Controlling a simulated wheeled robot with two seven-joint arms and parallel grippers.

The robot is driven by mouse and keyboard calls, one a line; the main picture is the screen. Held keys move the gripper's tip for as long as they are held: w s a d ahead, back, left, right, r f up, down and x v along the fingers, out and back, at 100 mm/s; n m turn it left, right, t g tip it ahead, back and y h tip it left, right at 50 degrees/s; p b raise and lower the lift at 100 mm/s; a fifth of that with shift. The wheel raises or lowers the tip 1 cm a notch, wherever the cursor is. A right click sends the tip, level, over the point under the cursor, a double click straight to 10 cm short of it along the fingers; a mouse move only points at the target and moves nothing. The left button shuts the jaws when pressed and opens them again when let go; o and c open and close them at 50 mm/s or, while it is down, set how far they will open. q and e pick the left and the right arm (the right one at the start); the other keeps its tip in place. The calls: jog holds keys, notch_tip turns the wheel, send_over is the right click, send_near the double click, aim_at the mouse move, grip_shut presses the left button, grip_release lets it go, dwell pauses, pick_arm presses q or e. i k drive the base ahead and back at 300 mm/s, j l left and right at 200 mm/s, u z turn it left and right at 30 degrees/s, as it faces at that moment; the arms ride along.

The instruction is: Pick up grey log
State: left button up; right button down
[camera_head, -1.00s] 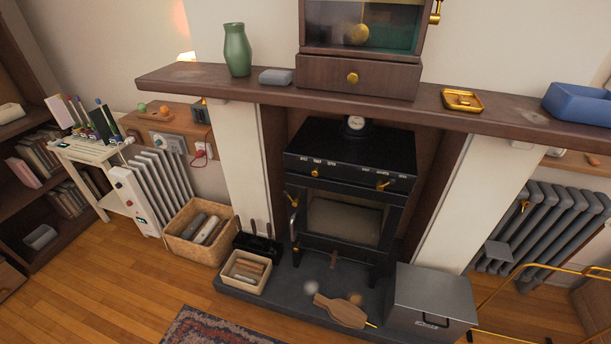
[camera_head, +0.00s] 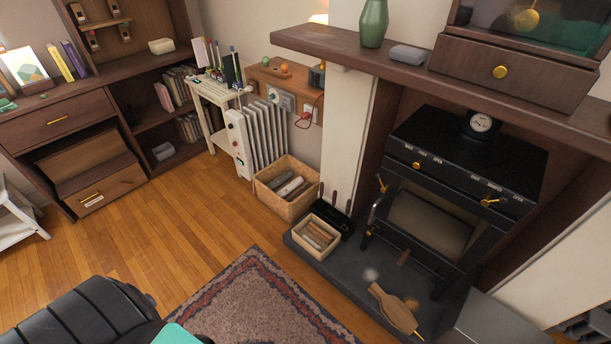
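Grey logs (camera_head: 291,187) lie with a paler one in a wicker basket (camera_head: 270,203) on the wooden floor, left of the fireplace. They are small in this view and partly hidden by the basket's rim. A smaller light box (camera_head: 313,250) on the hearth holds several thin brownish sticks. Neither of my grippers is in view.
A black stove (camera_head: 437,215) stands on the dark hearth, with bellows (camera_head: 395,308) in front. A white radiator (camera_head: 257,137) stands behind the basket. A patterned rug (camera_head: 259,300) and a black padded seat (camera_head: 92,315) are nearer. Floor left of the basket is clear.

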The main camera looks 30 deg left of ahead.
aim_at(286, 176)
jog(key=i+j+z, duration=0.2)
jog(key=j, duration=0.45)
jog(key=i+j+z, duration=0.2)
jog(key=i+j, duration=0.15)
jog(key=j, duration=0.35)
jog(key=i+j+z, duration=0.15)
jog(key=j, duration=0.6)
jog(key=i+j+z, duration=0.2)
jog(key=j, duration=0.6)
jog(key=i+j+z, duration=0.2)
jog(key=j, duration=0.55)
jog(key=j+z, duration=0.2)
jog(key=j, duration=0.6)
